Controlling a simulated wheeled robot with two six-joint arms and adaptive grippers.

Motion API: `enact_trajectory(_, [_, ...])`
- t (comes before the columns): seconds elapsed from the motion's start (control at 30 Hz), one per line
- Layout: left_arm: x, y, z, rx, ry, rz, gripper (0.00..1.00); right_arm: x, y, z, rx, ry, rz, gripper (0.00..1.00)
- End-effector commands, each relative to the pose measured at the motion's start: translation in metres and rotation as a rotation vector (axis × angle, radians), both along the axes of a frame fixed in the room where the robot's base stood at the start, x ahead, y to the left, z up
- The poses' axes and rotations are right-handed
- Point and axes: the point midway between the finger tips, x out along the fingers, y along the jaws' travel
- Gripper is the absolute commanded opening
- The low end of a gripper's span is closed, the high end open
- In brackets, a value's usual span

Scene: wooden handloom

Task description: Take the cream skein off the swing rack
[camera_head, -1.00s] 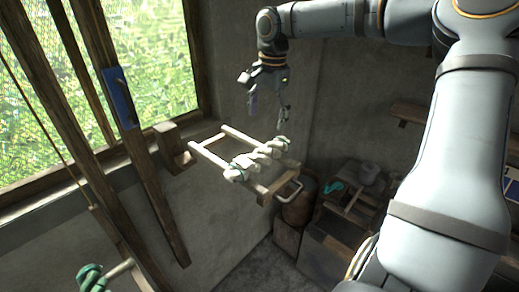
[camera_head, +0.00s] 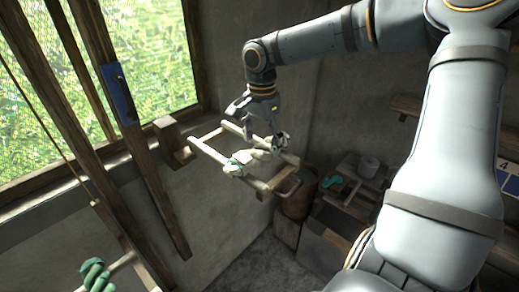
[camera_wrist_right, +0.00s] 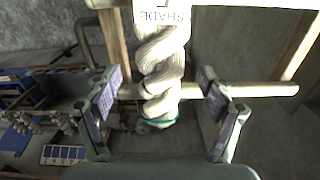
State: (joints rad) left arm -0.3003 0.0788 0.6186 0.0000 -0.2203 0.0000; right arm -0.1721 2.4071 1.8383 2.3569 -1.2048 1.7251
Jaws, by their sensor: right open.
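The cream skein (camera_head: 241,162) is a twisted hank lying across the wooden swing rack (camera_head: 208,150), which juts from the wall below the window. In the right wrist view the skein (camera_wrist_right: 160,62) hangs over the rack's pale bar (camera_wrist_right: 262,90), with a teal tie at its lower end and a white label lettered "SHADE" (camera_wrist_right: 163,15). My right gripper (camera_head: 264,135) is over the skein's far right part and hides some of it. In the wrist view the gripper's open fingers (camera_wrist_right: 157,95) stand either side of the skein, with gaps. My left gripper is out of view.
A green skein (camera_head: 96,276) is on a peg at the lower left. Wooden posts (camera_head: 150,150) rise by the window.

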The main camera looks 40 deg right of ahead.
Motion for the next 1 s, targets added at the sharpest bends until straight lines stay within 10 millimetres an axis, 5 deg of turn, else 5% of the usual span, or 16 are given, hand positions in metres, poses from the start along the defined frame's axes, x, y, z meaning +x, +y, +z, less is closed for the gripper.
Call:
enact_trajectory(0.2, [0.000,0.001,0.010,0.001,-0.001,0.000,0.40,0.000,0.000,-0.021,0.000,0.000,-0.001,0.81])
enact_trajectory(0.4, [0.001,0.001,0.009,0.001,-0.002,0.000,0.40,0.000,0.000,-0.022,-0.001,-0.001,-0.001,0.80])
enact_trajectory(0.87, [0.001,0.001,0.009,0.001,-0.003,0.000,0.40,0.000,0.000,-0.022,-0.001,-0.001,-0.001,0.17])
enact_trajectory(1.0, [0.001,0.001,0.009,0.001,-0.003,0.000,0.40,0.000,0.000,-0.022,-0.001,-0.001,-0.001,0.17])
